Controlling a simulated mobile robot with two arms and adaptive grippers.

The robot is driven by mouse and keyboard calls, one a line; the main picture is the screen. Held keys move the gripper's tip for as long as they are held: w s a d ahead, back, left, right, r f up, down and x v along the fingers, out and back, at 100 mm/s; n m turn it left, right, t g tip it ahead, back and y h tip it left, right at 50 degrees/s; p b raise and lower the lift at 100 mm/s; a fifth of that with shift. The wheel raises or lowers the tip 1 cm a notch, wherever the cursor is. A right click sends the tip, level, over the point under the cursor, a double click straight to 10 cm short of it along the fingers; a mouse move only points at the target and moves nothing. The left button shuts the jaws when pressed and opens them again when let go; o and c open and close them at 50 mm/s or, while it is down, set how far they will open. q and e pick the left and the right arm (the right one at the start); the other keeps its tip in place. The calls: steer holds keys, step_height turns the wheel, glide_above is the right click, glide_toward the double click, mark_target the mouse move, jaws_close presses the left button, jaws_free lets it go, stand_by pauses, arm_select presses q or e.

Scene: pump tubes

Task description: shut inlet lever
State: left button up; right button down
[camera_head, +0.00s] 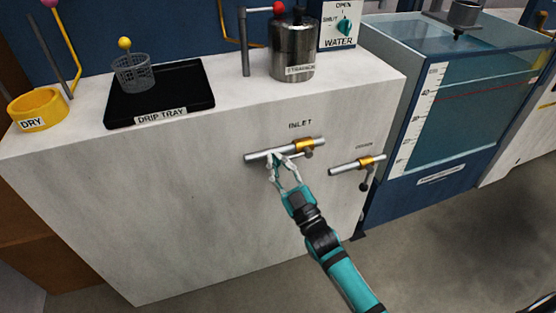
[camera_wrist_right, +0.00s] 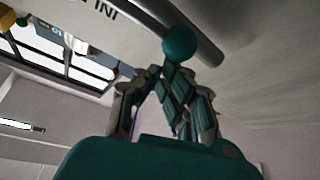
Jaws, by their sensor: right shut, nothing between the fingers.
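The INLET valve's grey pipe (camera_head: 258,156) runs across the front of the pale cabinet, with a brass-coloured body (camera_head: 304,145) and a grey hub below it. The lever's arm is hard to make out in the head view. In the wrist view, a teal ball (camera_wrist_right: 180,43), probably the lever's knob, shows in front of the pipe (camera_wrist_right: 165,20), just beyond my fingertips. My right gripper (camera_head: 280,160) is shut and empty, its fingertips at the pipe, left of the brass body. I cannot tell whether it touches. My left gripper is not in view.
A second valve (camera_head: 371,161), its lever hanging down to a dark knob (camera_head: 364,187), is lower right. A drip tray (camera_head: 190,92), basket (camera_head: 133,73), yellow DRY ring (camera_head: 38,108) and metal strainer pot (camera_head: 293,50) stand on top. A water tank (camera_head: 460,100) stands right.

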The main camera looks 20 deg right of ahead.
arm_select(q)
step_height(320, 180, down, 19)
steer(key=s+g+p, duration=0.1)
steer(key=p, duration=0.4)
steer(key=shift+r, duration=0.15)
arm_select(e)
steer(key=d+f+n+g+y, duration=0.1)
steer(key=d+f+n+g, duration=0.2)
steer(key=n, duration=0.6)
steer(key=d+f+n+g+y, duration=0.1)
steer(key=d+f+n+g, duration=0.2)
steer(key=f+n+g, duration=0.2)
steer(key=shift+w+d+f+n+g, duration=0.15)
steer(key=shift+d+f+n+g, duration=0.2)
steer(key=shift+f+n, duration=1.7)
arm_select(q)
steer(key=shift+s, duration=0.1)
arm_select(e)
steer(key=shift+r+n+y, duration=0.25)
steer(key=shift+y, duration=0.05)
